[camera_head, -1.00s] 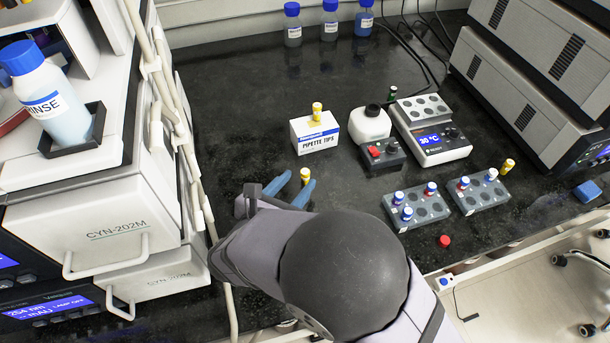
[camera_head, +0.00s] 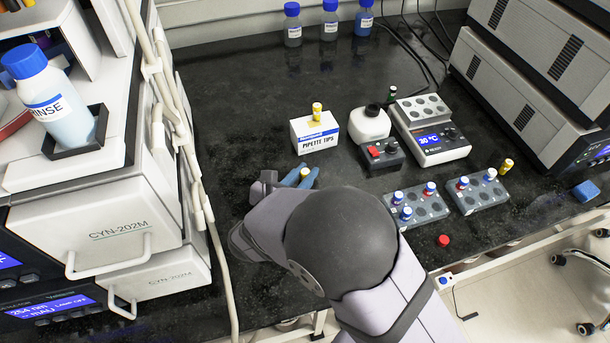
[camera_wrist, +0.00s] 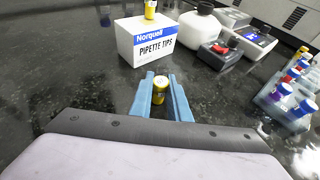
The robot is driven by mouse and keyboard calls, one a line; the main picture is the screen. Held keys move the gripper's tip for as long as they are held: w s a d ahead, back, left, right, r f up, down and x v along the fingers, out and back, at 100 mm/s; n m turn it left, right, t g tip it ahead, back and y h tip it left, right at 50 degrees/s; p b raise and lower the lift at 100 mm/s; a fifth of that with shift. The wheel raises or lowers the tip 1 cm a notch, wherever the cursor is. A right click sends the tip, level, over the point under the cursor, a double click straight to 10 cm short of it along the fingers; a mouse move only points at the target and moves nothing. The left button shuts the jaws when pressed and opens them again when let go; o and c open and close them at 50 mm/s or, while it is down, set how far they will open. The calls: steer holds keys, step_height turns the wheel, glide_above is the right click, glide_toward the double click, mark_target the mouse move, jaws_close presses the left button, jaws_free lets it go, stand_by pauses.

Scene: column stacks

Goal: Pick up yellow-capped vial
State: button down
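A yellow-capped vial (camera_head: 305,172) stands upright on the black bench, in front of the pipette tips box. It also shows in the wrist view (camera_wrist: 160,84). The blue fingers of my gripper (camera_wrist: 161,90) lie on both sides of it, close against it, with almost no gap visible. Its lower part is partly hidden by the fingers.
The pipette tips box (camera_head: 315,134) is just beyond my gripper. A white bottle (camera_head: 370,124), a small dark device (camera_head: 382,153) and a heater block (camera_head: 440,145) stand to the right. Two vial racks (camera_head: 428,211) (camera_head: 490,196) are farther right. Bench left of the box is clear.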

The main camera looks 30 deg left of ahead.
mark_target(305, 171)
steer(key=shift+r, duration=0.1)
step_height(305, 171, up, 10)
steer(key=shift+f+p, duration=0.1)
steer(key=shift+p, duration=0.2)
steer(key=shift+w+d+r, duration=0.15)
steer(key=shift+r, duration=0.1)
steer(key=w+a+r+h+p, duration=0.1)
steer(key=w+a+r+p, duration=0.3)
steer(key=w+a+r, duration=0.2)
steer(key=w+r, duration=0.1)
steer(key=w, duration=0.1)
steer(key=shift+w+a+m, duration=0.25)
steer(key=shift+w+m, duration=0.05)
steer(key=shift+m, duration=0.1)
steer(key=shift+f, duration=0.15)
